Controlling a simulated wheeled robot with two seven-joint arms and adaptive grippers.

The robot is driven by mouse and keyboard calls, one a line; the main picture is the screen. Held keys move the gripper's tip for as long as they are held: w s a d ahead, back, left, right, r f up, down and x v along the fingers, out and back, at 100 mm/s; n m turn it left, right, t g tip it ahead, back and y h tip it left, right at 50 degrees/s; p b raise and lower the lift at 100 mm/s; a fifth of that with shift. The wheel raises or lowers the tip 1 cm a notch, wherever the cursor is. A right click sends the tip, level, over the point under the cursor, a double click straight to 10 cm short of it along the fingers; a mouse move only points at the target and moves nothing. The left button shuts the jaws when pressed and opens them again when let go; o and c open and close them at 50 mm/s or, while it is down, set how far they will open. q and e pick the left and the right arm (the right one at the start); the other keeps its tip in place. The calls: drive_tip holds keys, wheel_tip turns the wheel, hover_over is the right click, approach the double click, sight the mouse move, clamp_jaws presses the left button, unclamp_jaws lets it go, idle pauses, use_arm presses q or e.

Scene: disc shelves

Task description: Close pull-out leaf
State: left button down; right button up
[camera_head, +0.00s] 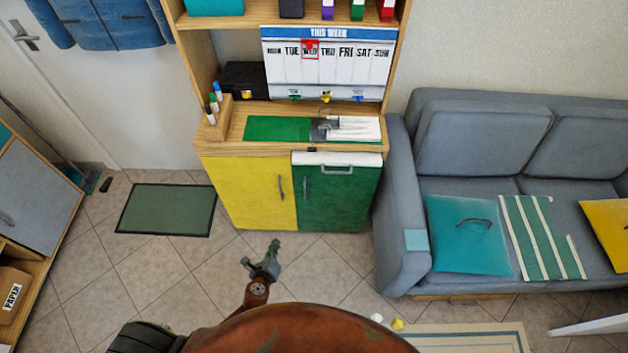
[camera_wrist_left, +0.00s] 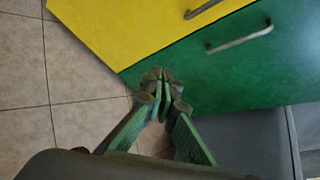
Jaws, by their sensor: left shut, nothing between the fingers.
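The pull-out leaf (camera_head: 308,158) shows as a white-edged board above the green door, with a pale bar handle (camera_head: 337,170) at its front. It sticks out a little from under the cabinet top; how far is hard to tell. My left gripper (camera_head: 273,246) is shut and empty, in front of and below the cabinet, apart from the leaf. In the left wrist view, the shut fingers (camera_wrist_left: 163,76) point toward the lower edge of the green door (camera_wrist_left: 225,65). The leaf is not in that view. My right gripper is not in view.
The cabinet has a yellow door (camera_head: 250,188) and a green door (camera_head: 336,200), each with a bar handle. A grey sofa (camera_head: 402,215) stands close on the right. A green mat (camera_head: 167,210) lies on the left. Tiled floor in front of the cabinet is clear.

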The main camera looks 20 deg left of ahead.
use_arm(q)
drive_tip(key=w+d+r+m+t+h, duration=0.1)
drive_tip(key=w+d+r+m+t, duration=0.2)
drive_tip(key=r, duration=0.5)
drive_tip(key=d+r+m+t+h, duration=0.1)
drive_tip(key=d+r+m, duration=0.35)
drive_tip(key=r, duration=0.35)
drive_tip(key=w+d+r+m+t+h, duration=0.1)
drive_tip(key=w+d+r+m+t, duration=0.2)
drive_tip(key=r, duration=0.5)
drive_tip(key=w+d+b, duration=0.1)
drive_tip(key=w+d, duration=0.1)
drive_tip(key=w, duration=1)
drive_tip(key=shift+w+r, duration=0.15)
drive_tip(key=shift+r, duration=0.25)
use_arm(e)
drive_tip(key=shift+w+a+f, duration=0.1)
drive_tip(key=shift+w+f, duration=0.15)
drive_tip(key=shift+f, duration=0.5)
use_arm(q)
drive_tip(key=shift+a, duration=0.1)
